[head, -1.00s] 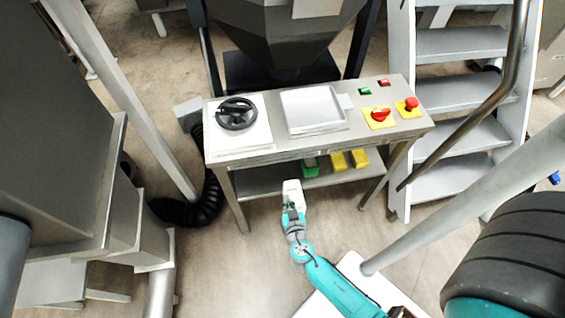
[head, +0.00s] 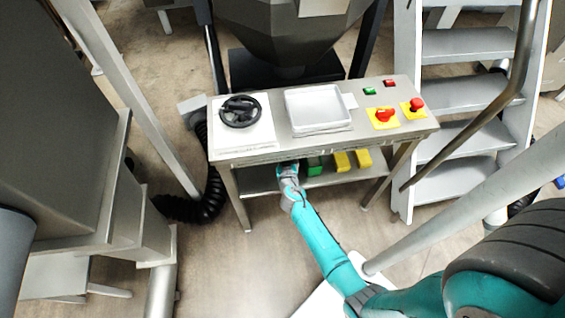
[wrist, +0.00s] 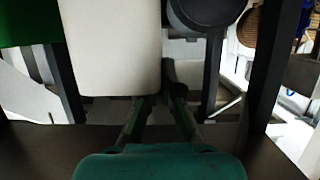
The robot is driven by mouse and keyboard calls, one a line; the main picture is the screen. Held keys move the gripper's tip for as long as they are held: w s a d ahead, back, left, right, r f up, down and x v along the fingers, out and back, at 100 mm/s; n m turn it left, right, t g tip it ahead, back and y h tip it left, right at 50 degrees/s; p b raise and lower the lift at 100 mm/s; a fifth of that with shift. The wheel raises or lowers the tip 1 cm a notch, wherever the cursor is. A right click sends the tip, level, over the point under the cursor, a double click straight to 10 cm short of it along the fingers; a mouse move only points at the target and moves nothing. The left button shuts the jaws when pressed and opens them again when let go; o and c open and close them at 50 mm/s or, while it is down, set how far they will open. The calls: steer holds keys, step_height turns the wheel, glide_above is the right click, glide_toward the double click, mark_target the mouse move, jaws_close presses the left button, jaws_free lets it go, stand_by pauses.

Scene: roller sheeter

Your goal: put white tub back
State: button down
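The white tub (wrist: 112,45) fills the upper left of the wrist view, close to my fingers. My gripper (wrist: 160,92) appears shut on the tub's near right edge, one finger on each side. In the head view my gripper (head: 288,168) reaches in under the front edge of the steel table (head: 290,150), at the lower shelf (head: 255,182). The tub is hidden there by the table top and my gripper. Whether it touches the shelf cannot be seen.
A green tub (head: 314,167) and two yellow tubs (head: 342,162) stand on the shelf just right of my gripper. The shelf's left part looks clear. On the table top are a black handwheel (head: 239,112), a shallow tray (head: 318,108) and buttons. Steps (head: 460,130) stand to the right.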

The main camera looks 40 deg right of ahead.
steer(key=shift+f, duration=1.75)
steer(key=c, duration=1.3)
jaws_free()
steer(key=shift+f, duration=0.1)
